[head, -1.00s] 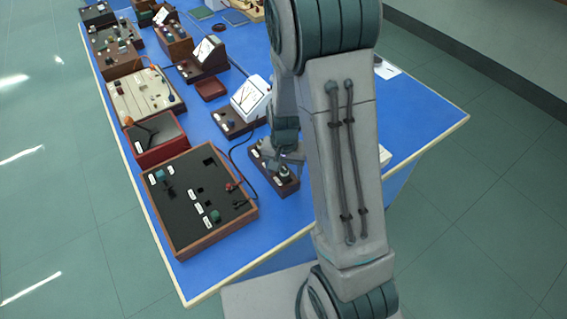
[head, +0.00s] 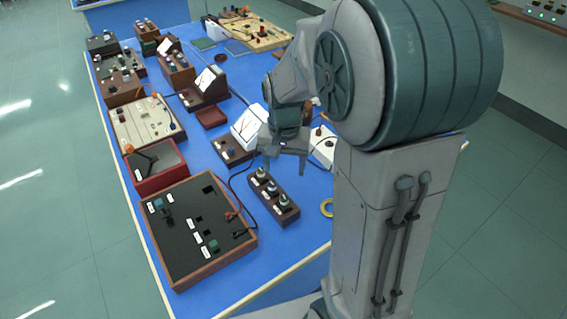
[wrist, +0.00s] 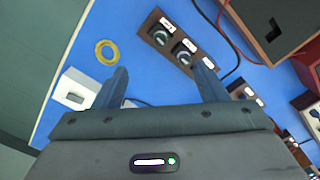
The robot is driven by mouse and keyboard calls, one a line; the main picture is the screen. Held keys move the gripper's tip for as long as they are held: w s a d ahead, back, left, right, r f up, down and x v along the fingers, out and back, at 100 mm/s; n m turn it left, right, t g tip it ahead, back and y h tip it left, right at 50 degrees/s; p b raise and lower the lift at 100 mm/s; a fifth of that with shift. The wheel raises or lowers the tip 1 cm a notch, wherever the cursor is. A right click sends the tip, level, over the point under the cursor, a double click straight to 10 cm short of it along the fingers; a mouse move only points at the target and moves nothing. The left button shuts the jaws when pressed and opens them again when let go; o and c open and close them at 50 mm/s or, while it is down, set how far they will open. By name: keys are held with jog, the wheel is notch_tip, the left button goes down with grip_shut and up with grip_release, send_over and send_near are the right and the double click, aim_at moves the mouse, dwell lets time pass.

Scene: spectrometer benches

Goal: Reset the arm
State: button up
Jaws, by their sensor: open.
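My gripper (head: 285,165) is open and empty above the blue bench (head: 262,262). In the wrist view its two fingers (wrist: 158,88) stand well apart with nothing between them. A brown block with several dark knobs (head: 273,197) lies below and in front of my gripper in the head view. It also shows beyond the fingers in the wrist view (wrist: 176,43). My arm fills the right side of the head view and hides part of the bench.
A large black panel box (head: 180,245) sits at the bench's near left corner, with a red box (head: 158,175) behind it. A white meter (head: 250,125) stands close to my gripper. A yellow ring (head: 327,208) lies near the right. Several instruments line the left edge.

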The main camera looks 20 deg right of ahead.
jog(key=shift+r, duration=0.1)
dwell(0.5)
jog(key=s+r+n+t, duration=0.3)
jog(key=s+r+n, duration=0.2)
jog(key=s, duration=0.9)
jog(key=v, duration=0.2)
jog(key=shift+a+r, duration=0.15)
jog(key=shift+r, duration=0.15)
